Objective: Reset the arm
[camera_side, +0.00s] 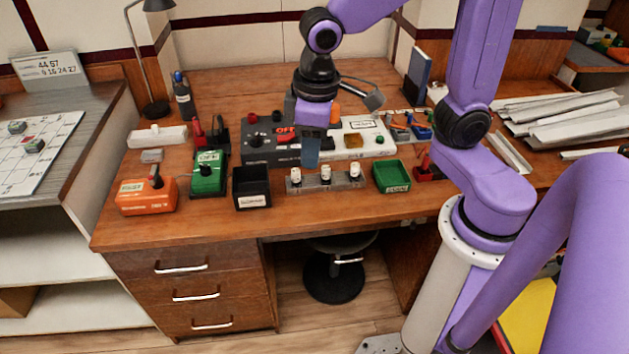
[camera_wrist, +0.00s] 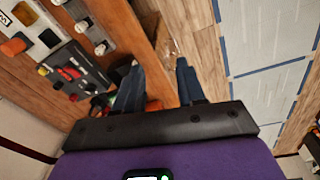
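My gripper (camera_side: 311,160) hangs fingers-down above the wooden desk, in front of the dark grey control box with a red part on top (camera_side: 262,151). Its blue fingers also show in the wrist view (camera_wrist: 159,68), spread apart with nothing between them, so it is open and empty. In the side view the fingers overlap, and their height above the desk is hard to judge. A grey strip with several white-topped parts (camera_side: 340,181) lies below the gripper.
A black tray (camera_side: 251,188) and a green tray (camera_side: 391,176) flank the strip. An orange box (camera_side: 147,196), a green box (camera_side: 208,174) and a white box (camera_side: 357,138) stand on the desk (camera_side: 322,212). A lamp (camera_side: 153,60) stands at the back left.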

